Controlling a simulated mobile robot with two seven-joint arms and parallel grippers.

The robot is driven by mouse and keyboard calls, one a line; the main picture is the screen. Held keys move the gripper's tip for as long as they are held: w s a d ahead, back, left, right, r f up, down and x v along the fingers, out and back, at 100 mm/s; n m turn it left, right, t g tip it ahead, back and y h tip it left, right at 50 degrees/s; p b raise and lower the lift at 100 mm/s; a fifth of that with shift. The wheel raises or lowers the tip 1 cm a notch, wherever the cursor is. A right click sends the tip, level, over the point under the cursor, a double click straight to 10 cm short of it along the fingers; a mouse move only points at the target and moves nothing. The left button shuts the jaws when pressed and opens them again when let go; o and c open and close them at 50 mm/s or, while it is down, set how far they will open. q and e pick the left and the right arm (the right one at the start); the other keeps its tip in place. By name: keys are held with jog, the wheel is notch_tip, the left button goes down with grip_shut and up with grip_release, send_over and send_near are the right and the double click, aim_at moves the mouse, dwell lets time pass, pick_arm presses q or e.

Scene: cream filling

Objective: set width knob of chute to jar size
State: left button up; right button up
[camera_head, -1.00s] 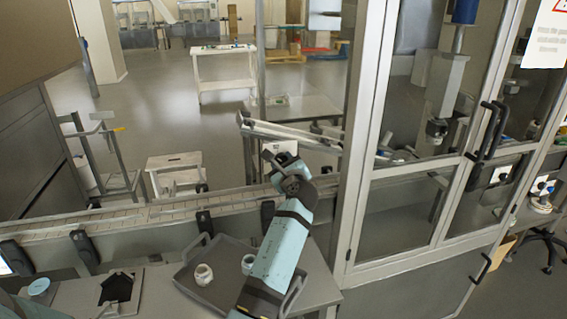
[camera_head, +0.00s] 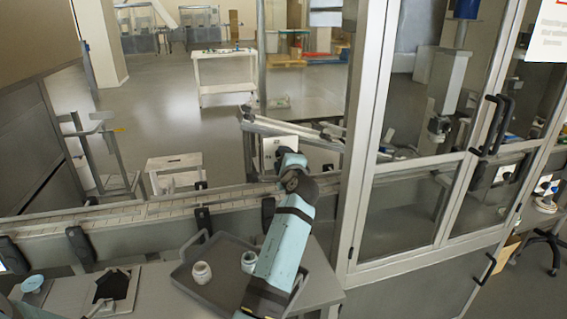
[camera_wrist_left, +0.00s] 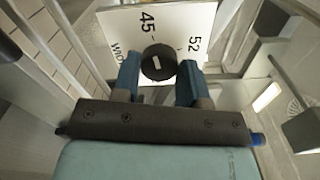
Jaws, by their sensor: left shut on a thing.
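The width knob (camera_wrist_left: 158,62) is round and black with a short white mark on its face. It sits on a white dial plate (camera_wrist_left: 118,20) printed with 45, 52 and a partly hidden word. In the left wrist view my left gripper (camera_wrist_left: 160,80) has a blue finger on each side of the knob and is shut on it. In the head view the left gripper (camera_head: 286,164) is at the white plate (camera_head: 268,152) below the chute rails (camera_head: 290,129); the knob is hidden there. Two white jars (camera_head: 202,273) (camera_head: 249,262) stand on a dark tray (camera_head: 213,297). My right gripper is not in view.
A conveyor (camera_head: 150,213) runs across below the chute. A glazed machine enclosure (camera_head: 405,215) with metal posts stands close on the right. A pale blue funnel-like piece (camera_head: 33,283) is at the lower left.

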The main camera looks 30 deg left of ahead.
pick_arm(q)
jog(key=shift+n, duration=0.4)
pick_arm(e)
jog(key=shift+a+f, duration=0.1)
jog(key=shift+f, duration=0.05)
pick_arm(q)
jog(key=o, duration=0.9)
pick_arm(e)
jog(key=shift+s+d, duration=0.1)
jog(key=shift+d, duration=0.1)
